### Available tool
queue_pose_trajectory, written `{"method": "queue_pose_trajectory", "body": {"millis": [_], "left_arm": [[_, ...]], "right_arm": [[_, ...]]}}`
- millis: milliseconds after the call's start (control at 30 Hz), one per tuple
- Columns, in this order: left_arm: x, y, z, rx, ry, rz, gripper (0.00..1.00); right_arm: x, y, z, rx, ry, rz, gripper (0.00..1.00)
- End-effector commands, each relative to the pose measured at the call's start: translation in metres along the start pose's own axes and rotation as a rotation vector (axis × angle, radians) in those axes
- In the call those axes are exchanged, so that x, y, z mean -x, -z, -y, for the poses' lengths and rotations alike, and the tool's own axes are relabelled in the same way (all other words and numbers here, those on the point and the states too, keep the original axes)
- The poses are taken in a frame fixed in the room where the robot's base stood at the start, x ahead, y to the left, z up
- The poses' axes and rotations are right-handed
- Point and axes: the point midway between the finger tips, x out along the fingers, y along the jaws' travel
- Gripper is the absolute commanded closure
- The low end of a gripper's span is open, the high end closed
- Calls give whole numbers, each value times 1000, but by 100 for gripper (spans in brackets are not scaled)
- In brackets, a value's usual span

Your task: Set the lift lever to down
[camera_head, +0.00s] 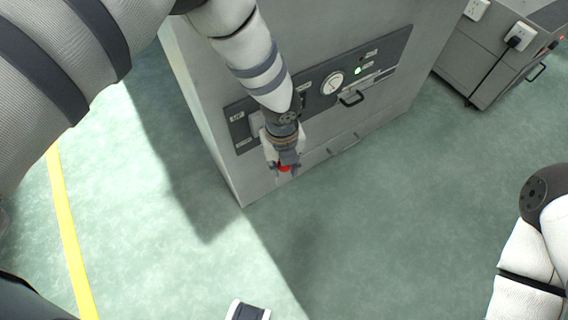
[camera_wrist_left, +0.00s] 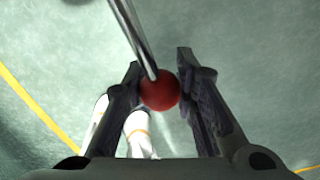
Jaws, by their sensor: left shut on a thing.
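The lift lever shows in the left wrist view as a shiny metal rod (camera_wrist_left: 133,38) ending in a red ball knob (camera_wrist_left: 160,91). In the head view, only the red knob (camera_head: 285,169) shows clearly, low in front of the cabinet's panel; most of the rod is hidden behind my gripper. My left gripper (camera_head: 283,161) reaches down over the panel's left part and is shut on the knob. In the left wrist view, the knob sits between the two fingers of my left gripper (camera_wrist_left: 160,65). My right gripper is out of view; only part of my right arm shows.
The grey cabinet (camera_head: 190,75) carries a dark panel (camera_head: 395,50) with a round gauge (camera_head: 332,82), a lit green light (camera_head: 358,71) and a handle (camera_head: 352,98). Another grey unit (camera_head: 480,75) stands at the upper right. The green floor (camera_head: 400,220) in front is clear.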

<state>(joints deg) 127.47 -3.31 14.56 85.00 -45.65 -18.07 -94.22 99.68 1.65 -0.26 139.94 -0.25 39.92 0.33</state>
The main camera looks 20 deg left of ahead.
Motion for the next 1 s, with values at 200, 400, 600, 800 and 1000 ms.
{"method": "queue_pose_trajectory", "body": {"millis": [200,400,600,800,1000], "left_arm": [[4,-10,-1,5,1,19,100],[4,-10,-1,5,1,19,100],[4,-10,-1,4,1,19,100],[4,-10,-1,4,1,19,100],[3,-7,0,3,0,14,53]], "right_arm": [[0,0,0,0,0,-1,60],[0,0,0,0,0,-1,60],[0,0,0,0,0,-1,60],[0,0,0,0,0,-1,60],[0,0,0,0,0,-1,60]]}}
